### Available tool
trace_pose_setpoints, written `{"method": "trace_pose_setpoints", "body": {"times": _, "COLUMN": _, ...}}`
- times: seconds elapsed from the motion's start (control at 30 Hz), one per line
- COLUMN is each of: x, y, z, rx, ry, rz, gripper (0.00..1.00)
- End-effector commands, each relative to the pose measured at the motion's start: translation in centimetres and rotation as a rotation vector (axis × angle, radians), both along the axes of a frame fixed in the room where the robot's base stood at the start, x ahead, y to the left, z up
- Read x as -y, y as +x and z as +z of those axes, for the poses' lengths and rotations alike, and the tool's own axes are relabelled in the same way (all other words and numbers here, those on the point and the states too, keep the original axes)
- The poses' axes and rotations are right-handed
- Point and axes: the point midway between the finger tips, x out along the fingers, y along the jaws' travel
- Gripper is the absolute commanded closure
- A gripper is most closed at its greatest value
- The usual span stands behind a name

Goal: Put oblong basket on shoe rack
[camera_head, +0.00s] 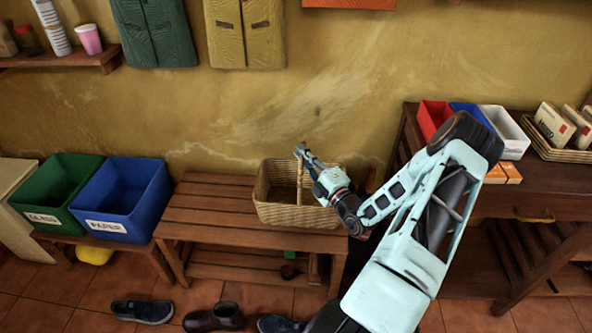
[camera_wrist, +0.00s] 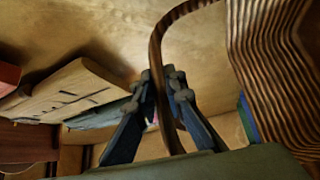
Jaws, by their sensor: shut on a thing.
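The oblong basket (camera_head: 290,213) is light woven wicker with a tall handle. It appears over the right end of the wooden slatted shoe rack (camera_head: 205,215); I cannot tell whether it rests on the slats or hangs just above them. My gripper (camera_head: 301,152) is shut on the top of the basket's handle. In the wrist view the brown handle (camera_wrist: 157,55) curves between the fingers of my gripper (camera_wrist: 165,85), and the basket's ribbed side (camera_wrist: 275,80) fills the right edge. My arm hides the rack's far right end.
Green (camera_head: 58,190) and blue (camera_head: 122,200) bins stand on a low bench to the left. Several dark shoes (camera_head: 143,311) lie on the tiled floor in front. A wooden table (camera_head: 545,185) with small bins and a tray stands right. The rack's left half is clear.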

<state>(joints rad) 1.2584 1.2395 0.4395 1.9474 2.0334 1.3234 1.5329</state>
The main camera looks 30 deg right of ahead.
Motion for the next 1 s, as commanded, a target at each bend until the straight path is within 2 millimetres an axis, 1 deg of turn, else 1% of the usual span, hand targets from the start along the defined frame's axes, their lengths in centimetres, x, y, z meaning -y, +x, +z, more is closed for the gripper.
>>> {"method": "trace_pose_setpoints", "body": {"times": 0.03, "x": -0.2, "y": 0.7, "z": -0.8, "rx": 0.005, "ry": -0.001, "rz": 0.003, "gripper": 1.0}}
{"method": "trace_pose_setpoints", "body": {"times": 0.1, "x": -0.3, "y": 1.3, "z": -1.5, "rx": 0.004, "ry": -0.001, "rz": 0.002, "gripper": 1.0}}
{"method": "trace_pose_setpoints", "body": {"times": 0.33, "x": -0.5, "y": 2.3, "z": -2.6, "rx": 0.004, "ry": -0.001, "rz": 0.001, "gripper": 1.0}}
{"method": "trace_pose_setpoints", "body": {"times": 0.43, "x": -0.6, "y": 3.0, "z": -3.6, "rx": 0.004, "ry": -0.001, "rz": 0.002, "gripper": 1.0}}
{"method": "trace_pose_setpoints", "body": {"times": 0.5, "x": -0.6, "y": 2.8, "z": -4.9, "rx": 0.003, "ry": 0.0, "rz": 0.002, "gripper": 1.0}}
{"method": "trace_pose_setpoints", "body": {"times": 0.6, "x": -0.5, "y": 2.8, "z": -6.1, "rx": 0.004, "ry": -0.002, "rz": 0.001, "gripper": 1.0}}
{"method": "trace_pose_setpoints", "body": {"times": 0.87, "x": -0.5, "y": 2.8, "z": -6.1, "rx": 0.005, "ry": -0.002, "rz": 0.001, "gripper": 1.0}}
{"method": "trace_pose_setpoints", "body": {"times": 0.97, "x": -0.5, "y": 2.8, "z": -6.4, "rx": 0.005, "ry": -0.001, "rz": 0.0, "gripper": 1.0}}
{"method": "trace_pose_setpoints", "body": {"times": 1.0, "x": -0.5, "y": 2.7, "z": -6.6, "rx": 0.001, "ry": 0.0, "rz": 0.001, "gripper": 0.89}}
